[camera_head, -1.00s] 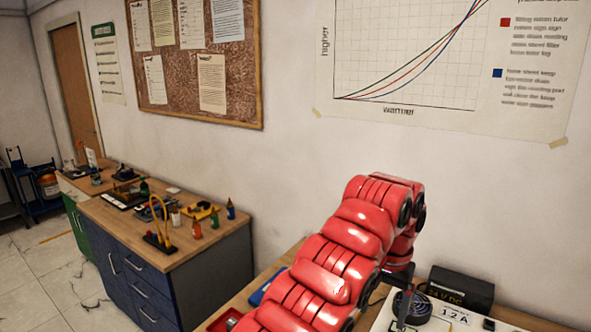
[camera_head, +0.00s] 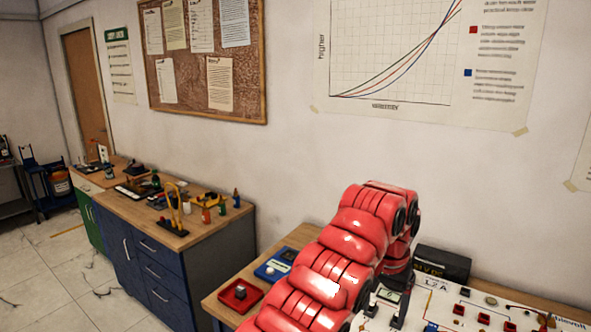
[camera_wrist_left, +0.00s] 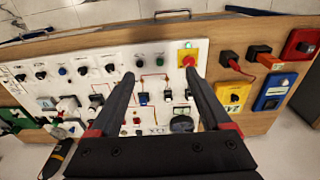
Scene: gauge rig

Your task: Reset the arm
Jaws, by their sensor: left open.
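My left arm is red and comes up from the bottom of the head view. Its left gripper (camera_head: 387,303) points down over a white panel (camera_head: 440,315), its dark fingers apart. In the left wrist view, the left gripper (camera_wrist_left: 159,77) is open, with nothing between its fingertips. The white panel (camera_wrist_left: 105,62) lies beyond the fingers, with rows of knobs, switches and a gauge. A red knob on a yellow plate (camera_wrist_left: 187,59), with a green light above it, is just beyond the right-hand fingertip. My right gripper is out of view.
Coloured boxes, including a yellow one (camera_wrist_left: 233,97) and a blue one (camera_wrist_left: 273,92), sit right of the panel in the wrist view. A black box (camera_head: 442,263) stands behind the panel. A red tray (camera_head: 240,295) lies left of my arm. A cabinet (camera_head: 160,265) stands farther left.

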